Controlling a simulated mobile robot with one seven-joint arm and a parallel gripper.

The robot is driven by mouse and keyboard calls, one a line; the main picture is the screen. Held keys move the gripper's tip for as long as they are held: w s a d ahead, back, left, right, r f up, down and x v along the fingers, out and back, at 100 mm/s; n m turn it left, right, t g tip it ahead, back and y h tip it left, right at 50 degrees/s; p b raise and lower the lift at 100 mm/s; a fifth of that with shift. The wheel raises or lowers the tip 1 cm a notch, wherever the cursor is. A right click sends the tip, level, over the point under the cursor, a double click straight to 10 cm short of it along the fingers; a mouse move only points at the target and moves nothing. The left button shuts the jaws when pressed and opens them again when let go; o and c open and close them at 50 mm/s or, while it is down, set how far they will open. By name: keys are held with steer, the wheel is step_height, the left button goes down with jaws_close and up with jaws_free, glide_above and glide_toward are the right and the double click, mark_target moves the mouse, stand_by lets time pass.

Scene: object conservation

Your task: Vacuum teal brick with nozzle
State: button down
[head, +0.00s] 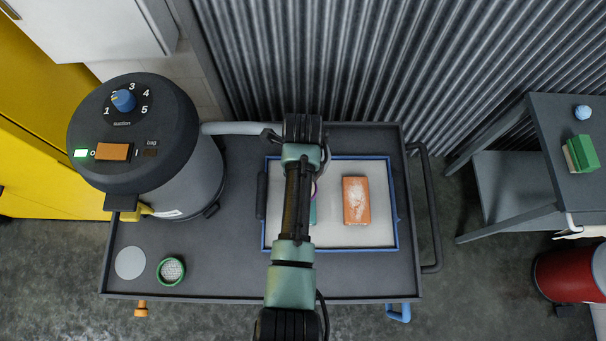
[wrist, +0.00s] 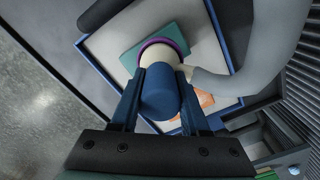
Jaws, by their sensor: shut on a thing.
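My gripper (wrist: 160,88) is shut on the nozzle (wrist: 160,92), which has a blue grip, a cream neck and a purple rim. A grey hose (wrist: 247,85) runs off it. The teal brick (wrist: 140,50) lies under the purple rim in the wrist view; I cannot tell whether they touch. In the head view my arm hides most of the teal brick (head: 313,211), leaving a narrow strip, and a sliver of the nozzle's purple rim (head: 315,188) shows. The vacuum (head: 180,170) stands at the left with a green lamp lit, an orange switch and a blue dial.
An orange brick (head: 356,201) with white dust lies right of the teal one in the blue-rimmed tray (head: 327,248). The tray sits on a dark cart (head: 225,265). A green ring-shaped pot (head: 171,270) and a grey disc (head: 130,263) lie at the cart's front left.

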steer(key=shift+s+r, duration=0.1)
steer(key=shift+s, duration=0.15)
steer(key=shift+s+p, duration=1.1)
steer(key=shift+s+p, duration=0.35)
steer(key=shift+s+p, duration=0.8)
steer(key=shift+s, duration=0.35)
step_height(320, 180, up, 7)
steer(key=p, duration=0.2)
steer(key=shift+p, duration=0.35)
stand_by(0.5)
stand_by(0.5)
